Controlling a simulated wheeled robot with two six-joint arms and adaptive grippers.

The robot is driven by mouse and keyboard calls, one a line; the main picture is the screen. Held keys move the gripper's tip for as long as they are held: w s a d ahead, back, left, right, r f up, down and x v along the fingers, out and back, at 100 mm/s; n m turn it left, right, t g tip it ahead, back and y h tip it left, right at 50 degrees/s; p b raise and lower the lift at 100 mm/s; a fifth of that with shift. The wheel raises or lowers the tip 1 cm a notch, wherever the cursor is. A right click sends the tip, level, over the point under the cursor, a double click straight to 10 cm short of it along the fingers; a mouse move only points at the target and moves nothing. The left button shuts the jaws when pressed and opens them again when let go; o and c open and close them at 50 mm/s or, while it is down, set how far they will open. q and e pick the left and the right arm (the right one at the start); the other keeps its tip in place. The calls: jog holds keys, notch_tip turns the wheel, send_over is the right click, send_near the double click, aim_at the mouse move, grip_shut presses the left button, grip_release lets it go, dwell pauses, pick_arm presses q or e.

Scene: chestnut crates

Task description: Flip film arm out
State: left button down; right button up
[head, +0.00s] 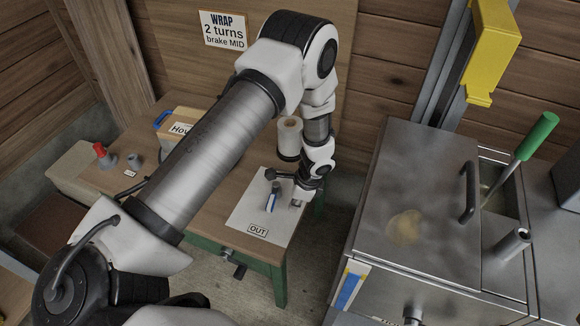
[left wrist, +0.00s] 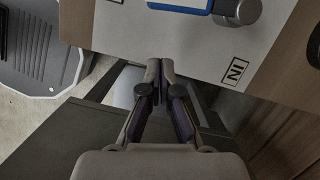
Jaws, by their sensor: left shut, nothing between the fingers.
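A white plate (head: 254,212) marked OUT (head: 258,230) lies on the wooden table. A short blue-and-white piece, perhaps part of the film arm (head: 272,198), stands on it. My left gripper (head: 296,203) is low at the plate's right side, just right of that piece. In the left wrist view its fingers (left wrist: 160,68) are shut and empty beside the plate's edge. A blue-edged part (left wrist: 180,4) and a grey round post (left wrist: 237,11) show at the top, apart from the fingers, near an IN label (left wrist: 235,71). My right gripper is not in view.
A white roll (head: 290,136) stands behind my left wrist. A steel cabinet (head: 410,200) with a dark handle and a green-gripped lever (head: 536,136) stands to the right, across a floor gap. A red-topped item (head: 104,154) and a labelled box (head: 182,128) are at left.

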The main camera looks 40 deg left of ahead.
pick_arm(q)
jog(key=v, duration=0.9)
jog(key=shift+r, duration=0.25)
jog(key=shift+s, duration=0.1)
